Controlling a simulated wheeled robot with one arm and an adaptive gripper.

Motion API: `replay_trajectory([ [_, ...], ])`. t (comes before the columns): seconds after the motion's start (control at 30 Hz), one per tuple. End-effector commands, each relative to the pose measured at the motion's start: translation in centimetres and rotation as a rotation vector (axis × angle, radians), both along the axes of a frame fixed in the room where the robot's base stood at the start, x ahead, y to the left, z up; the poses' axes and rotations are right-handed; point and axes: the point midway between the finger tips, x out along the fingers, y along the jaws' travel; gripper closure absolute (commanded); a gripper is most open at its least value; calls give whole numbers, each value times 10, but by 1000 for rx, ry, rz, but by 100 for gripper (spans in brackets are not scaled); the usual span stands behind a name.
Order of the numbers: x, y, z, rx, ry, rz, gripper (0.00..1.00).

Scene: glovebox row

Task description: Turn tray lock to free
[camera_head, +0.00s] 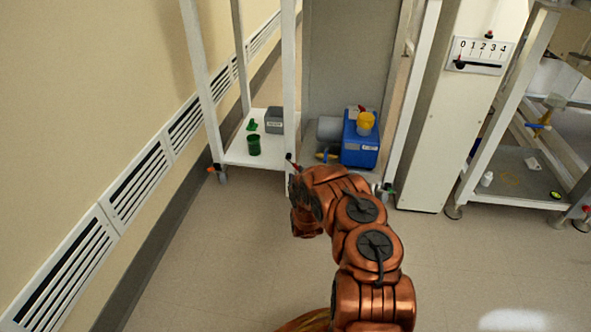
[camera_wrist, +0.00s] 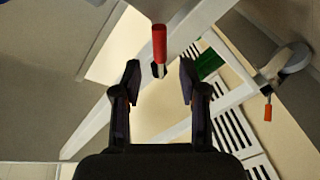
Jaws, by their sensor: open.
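A short red handle (camera_wrist: 159,44) with a pale metal end shows in the wrist view; I take it for the tray lock, but no lock marking is readable. My gripper (camera_wrist: 160,82) is open and empty. Its two dark fingers stand left and right of the handle's line, and the handle lies beyond the fingertips, apart from both. In the head view a small red handle (camera_head: 297,167) shows by the foot of the white frame post, just beyond my bent wrist. My fingers are hidden there behind my copper arm.
A white low shelf (camera_head: 240,155) holds a green cup (camera_head: 254,145) and grey box (camera_head: 276,120). A blue unit (camera_head: 360,142) with a yellow cup (camera_head: 365,122) stands right of the post. An orange caster tab (camera_wrist: 268,112) shows at right. Floor around my arm is clear.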

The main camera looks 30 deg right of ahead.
Motion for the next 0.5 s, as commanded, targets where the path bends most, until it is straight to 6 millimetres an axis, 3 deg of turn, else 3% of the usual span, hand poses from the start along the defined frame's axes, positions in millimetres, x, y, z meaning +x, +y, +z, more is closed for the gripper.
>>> replay_trajectory([
  [0.23,28,-14,-2,0,-2,-1,57],
  [0.5,47,-23,-1,1,0,-1,57],
])
